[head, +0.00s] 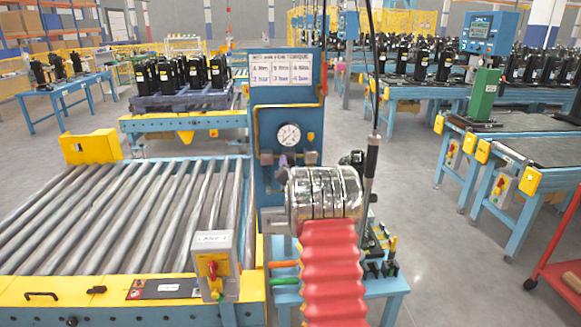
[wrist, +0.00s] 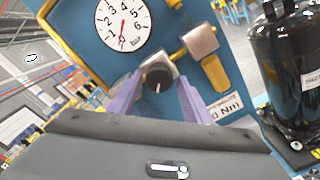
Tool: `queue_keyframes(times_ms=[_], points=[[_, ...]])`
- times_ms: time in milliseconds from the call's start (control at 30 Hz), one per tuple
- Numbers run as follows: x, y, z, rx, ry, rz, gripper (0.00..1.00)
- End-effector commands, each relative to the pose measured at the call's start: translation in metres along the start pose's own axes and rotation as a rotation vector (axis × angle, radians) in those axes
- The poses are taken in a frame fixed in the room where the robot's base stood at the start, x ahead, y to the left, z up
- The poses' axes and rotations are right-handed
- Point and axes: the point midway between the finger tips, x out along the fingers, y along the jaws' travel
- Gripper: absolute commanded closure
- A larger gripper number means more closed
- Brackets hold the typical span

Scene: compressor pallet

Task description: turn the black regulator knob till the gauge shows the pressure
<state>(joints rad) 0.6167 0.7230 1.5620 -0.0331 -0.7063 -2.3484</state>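The black regulator knob (wrist: 158,76) is on the blue panel in the wrist view, below and right of the gauge, with a pale mark on its face. My gripper (wrist: 160,84) has its two purple fingers on either side of the knob. I cannot tell whether both fingers touch it. The white round gauge (wrist: 123,22) reads in bar; its thin red needle points down near the low end of the scale. The gauge also shows small in the head view (head: 288,135), where my arm hides the knob.
A square metal fitting (wrist: 201,40) with a brass part sits right of the knob. A black compressor (wrist: 287,70) stands at the far right. A sign of pressures (head: 280,69) tops the panel. A roller conveyor (head: 120,215) lies to the left.

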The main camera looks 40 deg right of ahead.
Motion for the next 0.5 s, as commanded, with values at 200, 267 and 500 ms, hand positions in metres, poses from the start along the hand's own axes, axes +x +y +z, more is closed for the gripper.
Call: queue_keyframes(times_ms=[200, 267, 500], points=[[0.0003, 0.0004, 0.0034, 0.001, -0.005, 0.001, 0.49], [0.0004, 0.0004, 0.0040, 0.002, -0.006, 0.001, 0.49], [-0.0059, 0.0010, 0.0057, 0.002, -0.009, 0.002, 0.49]])
